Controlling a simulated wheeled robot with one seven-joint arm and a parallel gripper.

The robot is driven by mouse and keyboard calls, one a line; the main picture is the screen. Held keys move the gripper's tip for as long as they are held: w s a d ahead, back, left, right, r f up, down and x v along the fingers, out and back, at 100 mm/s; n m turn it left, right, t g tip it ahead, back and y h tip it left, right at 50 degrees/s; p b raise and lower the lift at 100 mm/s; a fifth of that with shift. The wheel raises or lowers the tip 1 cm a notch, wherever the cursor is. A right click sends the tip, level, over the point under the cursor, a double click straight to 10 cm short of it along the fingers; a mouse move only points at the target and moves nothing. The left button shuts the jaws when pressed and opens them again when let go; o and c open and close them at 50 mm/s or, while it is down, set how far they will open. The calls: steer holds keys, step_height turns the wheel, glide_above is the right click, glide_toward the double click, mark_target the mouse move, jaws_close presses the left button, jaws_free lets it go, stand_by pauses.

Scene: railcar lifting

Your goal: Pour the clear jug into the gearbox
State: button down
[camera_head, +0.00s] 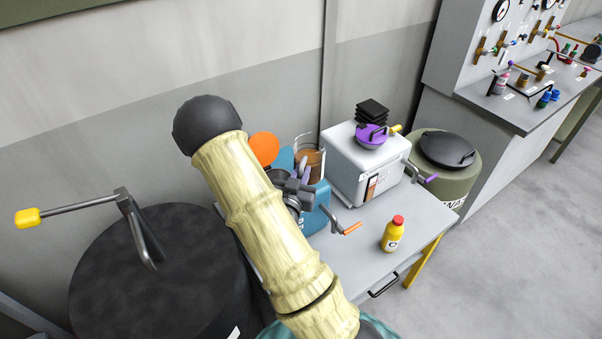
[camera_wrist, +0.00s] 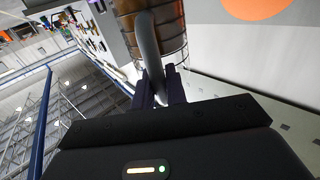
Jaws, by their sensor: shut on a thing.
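The clear jug (camera_head: 311,161), with brown liquid in it, is at the blue gearbox (camera_head: 316,219) on the grey bench. It looks roughly upright in the head view. My gripper (camera_head: 303,173) is shut on the jug's handle. In the wrist view the fingers (camera_wrist: 160,92) close around the grey handle (camera_wrist: 149,48), with the jug body (camera_wrist: 172,32) beyond. A round orange lid (camera_head: 264,148) stands raised at the back left of the blue gearbox. My arm hides much of that gearbox and its opening. Whether the jug touches the gearbox cannot be told.
A white box (camera_head: 350,175) with a purple cap (camera_head: 370,137) stands right of the gearbox. A yellow bottle (camera_head: 391,238) stands on the bench (camera_head: 420,212) near its front. A dark drum (camera_head: 185,290) is at left, a green drum (camera_head: 462,180) at right. The bench's front right is mostly clear.

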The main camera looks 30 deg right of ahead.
steer(key=shift+f+b, duration=0.8)
steer(key=shift+f, duration=0.55)
steer(key=shift+w+a+r+p, duration=0.1)
steer(key=shift+w+p, duration=0.05)
steer(key=shift+p, duration=0.2)
steer(key=shift+a+r+n, duration=0.1)
steer(key=shift+n, duration=0.3)
steer(key=shift+w+a+r+n+p, duration=0.25)
steer(key=shift+n+p, duration=0.45)
steer(key=shift+p, duration=0.35)
steer(key=shift+w+a+r+n+p, duration=0.1)
steer(key=shift+w+n+p, duration=0.1)
steer(key=shift+n+p, duration=0.65)
steer(key=shift+w+a+n+p, duration=0.35)
steer(key=shift+n+p, duration=0.55)
steer(key=shift+p, duration=0.1)
steer(key=shift+w+a+n+p, duration=0.35)
steer(key=shift+n+p, duration=0.5)
steer(key=shift+p, duration=0.15)
steer(key=shift+f+n+p, duration=0.2)
steer(key=shift+n+p, duration=0.45)
steer(key=shift+n, duration=0.35)
steer(key=shift+w+a+f+n+b, duration=0.15)
steer(key=shift+f+n+b, duration=0.4)
steer(key=shift+n, duration=0.65)
steer(key=shift+f, duration=0.1)
steer(key=shift+f+n, duration=0.25)
steer(key=shift+n, duration=0.35)
